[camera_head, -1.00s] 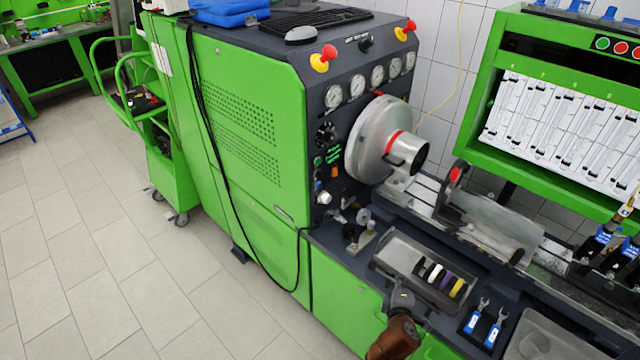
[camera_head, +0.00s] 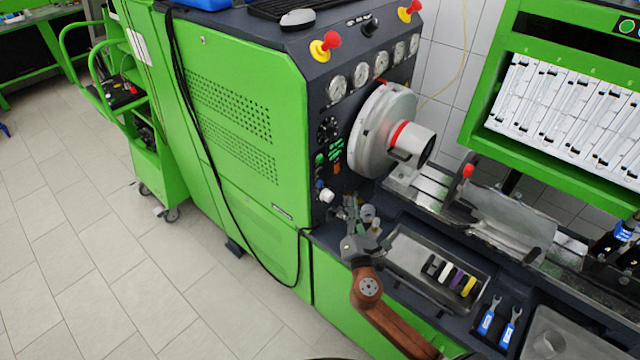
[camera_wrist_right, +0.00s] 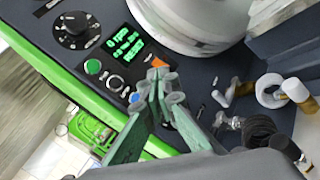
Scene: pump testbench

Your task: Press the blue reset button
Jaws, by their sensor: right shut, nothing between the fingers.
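The blue reset button (camera_wrist_right: 134,97) shows in the right wrist view on the dark control panel, just left of my fingers and partly close behind them. In the head view the blue button (camera_head: 319,184) is a tiny spot low on the panel's left edge. My right gripper (camera_head: 350,203) is in front of the lower panel, right of the button. In the wrist view my right gripper (camera_wrist_right: 160,80) has its fingers together, empty, with the tips pointing at the panel. Contact with the panel cannot be told. My left gripper is not in view.
Near the button are a green button (camera_wrist_right: 93,67), a ringed button (camera_wrist_right: 115,84), an orange switch (camera_wrist_right: 158,63) and a black knob (camera_wrist_right: 75,27). The large chuck (camera_head: 380,130) juts out to the right. A metal tray (camera_head: 405,250) and blue-handled wrenches (camera_head: 487,320) lie on the bench.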

